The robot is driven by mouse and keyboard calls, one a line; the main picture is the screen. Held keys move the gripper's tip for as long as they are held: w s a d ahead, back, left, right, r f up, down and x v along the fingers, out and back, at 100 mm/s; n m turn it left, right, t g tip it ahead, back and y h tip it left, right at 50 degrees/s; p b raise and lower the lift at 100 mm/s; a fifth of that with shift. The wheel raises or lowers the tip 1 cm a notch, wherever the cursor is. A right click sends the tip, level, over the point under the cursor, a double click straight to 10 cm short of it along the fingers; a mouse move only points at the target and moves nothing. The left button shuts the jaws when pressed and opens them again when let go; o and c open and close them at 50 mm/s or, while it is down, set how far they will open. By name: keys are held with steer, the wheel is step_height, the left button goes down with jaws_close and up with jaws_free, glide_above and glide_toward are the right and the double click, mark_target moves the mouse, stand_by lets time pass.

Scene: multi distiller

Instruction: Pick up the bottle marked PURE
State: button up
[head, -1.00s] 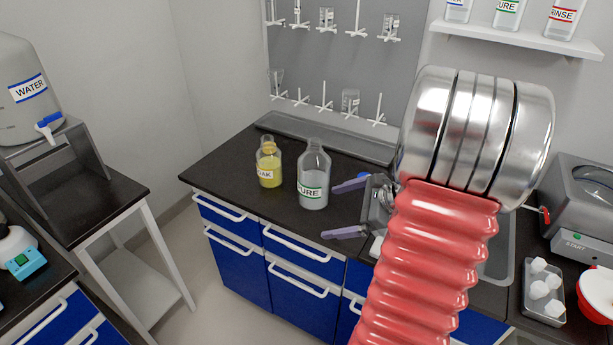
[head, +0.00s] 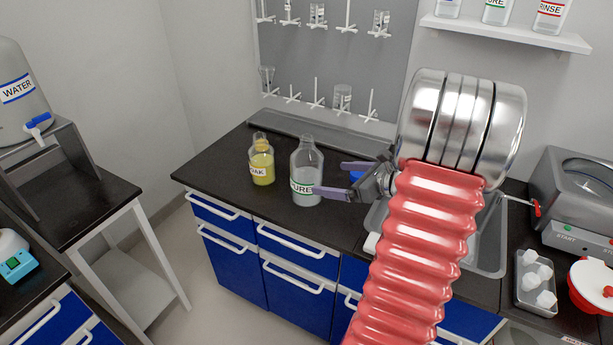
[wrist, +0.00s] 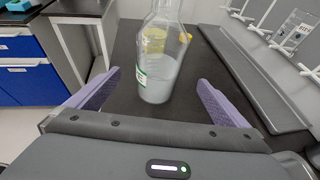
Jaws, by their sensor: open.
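The bottle marked PURE (head: 307,172) is clear glass with a green-edged label and stands upright on the black counter, partly filled with clear liquid. It also shows in the wrist view (wrist: 161,68), upright ahead of the jaws and roughly centred between them. My gripper (head: 330,178) is open, with its two purple fingers pointing left toward the bottle. In the head view one finger overlaps the edge of the bottle's label. In the wrist view the fingers (wrist: 154,90) are apart with nothing held; I cannot tell that either touches the bottle.
A yellow-liquid bottle marked with a label ending in AK (head: 261,163) stands left of the PURE bottle. A sink (head: 490,245) lies to the right. A pegboard rack (head: 335,60) and long tray (head: 320,138) are behind. Counter in front of the bottles is clear.

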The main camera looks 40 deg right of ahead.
mark_target(320, 177)
steer(key=shift+x, duration=3.1)
steer(key=shift+f, duration=0.1)
steer(key=shift+x, duration=2.6)
steer(key=shift+c, duration=0.4)
steer(key=c, duration=2)
steer(key=shift+c, duration=0.4)
steer(key=shift+r, duration=0.35)
steer(key=shift+r, duration=4.85)
